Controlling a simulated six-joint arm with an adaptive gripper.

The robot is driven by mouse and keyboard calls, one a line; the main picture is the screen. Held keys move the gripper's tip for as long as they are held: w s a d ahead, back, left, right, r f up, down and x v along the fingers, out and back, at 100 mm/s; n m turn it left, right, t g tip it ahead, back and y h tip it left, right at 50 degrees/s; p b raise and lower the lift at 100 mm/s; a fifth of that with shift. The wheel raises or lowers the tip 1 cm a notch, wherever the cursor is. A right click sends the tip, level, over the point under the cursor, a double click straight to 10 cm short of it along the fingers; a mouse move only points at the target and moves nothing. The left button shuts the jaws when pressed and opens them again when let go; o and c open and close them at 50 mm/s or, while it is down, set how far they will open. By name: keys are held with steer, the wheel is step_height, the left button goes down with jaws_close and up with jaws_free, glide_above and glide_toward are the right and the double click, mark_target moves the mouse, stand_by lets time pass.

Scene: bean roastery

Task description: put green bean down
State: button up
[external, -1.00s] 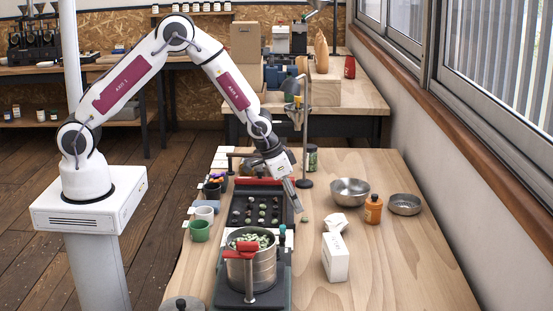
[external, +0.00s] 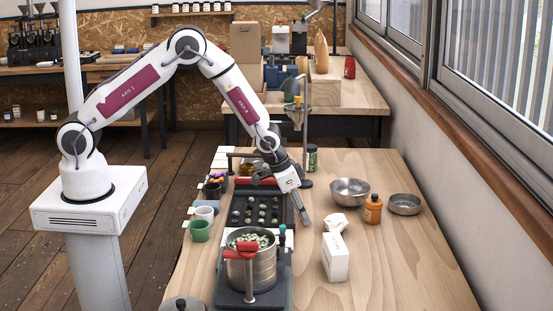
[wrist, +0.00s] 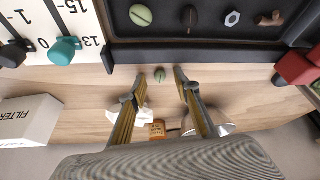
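A green bean (wrist: 160,75) lies on the bare wood just outside the dark tray's wall, seen in the wrist view. My gripper (wrist: 160,82) is open over it. The bean sits between the two fingertips, with a gap on each side, touching neither. In the external view my gripper (external: 305,222) is low at the tray's right edge, and the bean is hidden behind it. The dark tray (wrist: 200,55) holds another green bean (wrist: 141,15), a hex nut (wrist: 232,18) and other small pieces in rows. A metal pot (external: 262,268) of green beans stands in front of the tray.
A red clamp handle (wrist: 298,66) is by the tray. The right front of the table is clear.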

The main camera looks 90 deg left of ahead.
steer(key=c, duration=0.8)
steer(key=shift+r, duration=0.15)
step_height(320, 180, up, 10)
stand_by(0.6)
stand_by(0.4)
